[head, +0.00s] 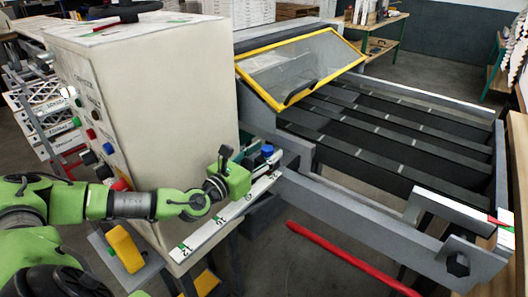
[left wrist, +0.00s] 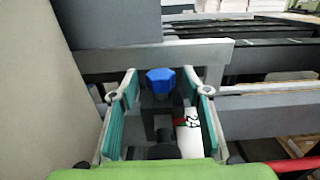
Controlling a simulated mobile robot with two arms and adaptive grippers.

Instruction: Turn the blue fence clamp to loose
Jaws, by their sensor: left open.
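The blue fence clamp (head: 267,151) is a small blue knob at the far end of a white numbered scale (head: 209,232). In the left wrist view the faceted blue knob (left wrist: 160,79) sits on a dark bracket, between and a little beyond my fingers. My left gripper (head: 256,162) is open, with its teal-lined fingers to either side of the clamp and apart from it. The scale shows "24" and a red mark beside the bracket. Part of the clamp is hidden behind the gripper in the head view. My right gripper is not in view.
A tall pale control cabinet (head: 165,85) with buttons stands close beside my left arm. A grey frame with dark slats (head: 390,135) and a yellow-edged clear guard (head: 300,65) lies beyond. A red bar (head: 350,258) is at the lower right.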

